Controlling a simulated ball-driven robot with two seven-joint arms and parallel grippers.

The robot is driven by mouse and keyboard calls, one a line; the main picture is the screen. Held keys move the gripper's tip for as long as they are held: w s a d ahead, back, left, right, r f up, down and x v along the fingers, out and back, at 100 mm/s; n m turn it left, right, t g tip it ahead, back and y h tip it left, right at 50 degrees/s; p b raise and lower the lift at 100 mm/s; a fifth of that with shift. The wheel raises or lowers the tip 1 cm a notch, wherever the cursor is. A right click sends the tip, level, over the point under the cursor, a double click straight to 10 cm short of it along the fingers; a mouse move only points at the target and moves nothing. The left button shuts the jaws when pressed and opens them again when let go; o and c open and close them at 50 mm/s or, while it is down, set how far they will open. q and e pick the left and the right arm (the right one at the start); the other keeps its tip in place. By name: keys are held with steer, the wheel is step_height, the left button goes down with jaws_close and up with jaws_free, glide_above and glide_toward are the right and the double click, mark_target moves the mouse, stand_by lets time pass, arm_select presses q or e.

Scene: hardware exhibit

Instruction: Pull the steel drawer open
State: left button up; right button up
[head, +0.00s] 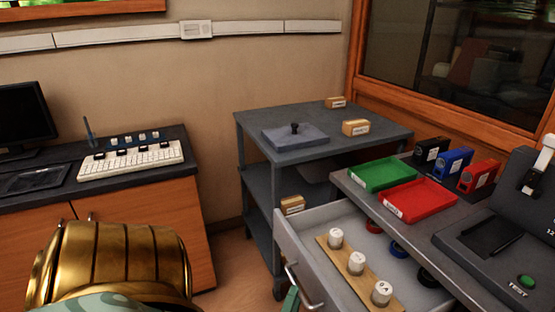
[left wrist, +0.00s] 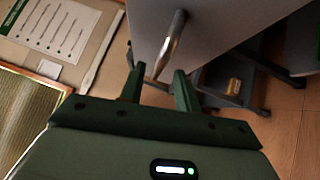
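The steel drawer (head: 345,285) stands pulled out from under the grey counter at the right, its inside showing. Its bar handle (head: 301,287) is on the front panel, and it also shows in the left wrist view (left wrist: 172,42). A green finger of my left gripper (head: 291,300) shows beside the handle at the bottom edge of the head view. In the left wrist view my left gripper (left wrist: 158,72) has its two fingers apart, with the near end of the handle between them in the picture. I see no finger touching the handle. My right gripper is not in view.
The drawer holds a wooden strip (head: 348,270) with white-topped pieces and several coloured rings. A green tray (head: 382,174) and a red tray (head: 417,200) sit on the counter. A grey cart (head: 370,115) stands behind the drawer. Some wood floor (head: 232,262) is clear on the left.

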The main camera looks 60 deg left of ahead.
arm_select(q)
steer(key=p+v, duration=0.1)
steer(key=v, duration=1.2)
steer(key=shift+p, duration=0.35)
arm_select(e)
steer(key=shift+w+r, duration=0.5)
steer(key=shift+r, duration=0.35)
arm_select(q)
steer(key=shift+f, duration=0.1)
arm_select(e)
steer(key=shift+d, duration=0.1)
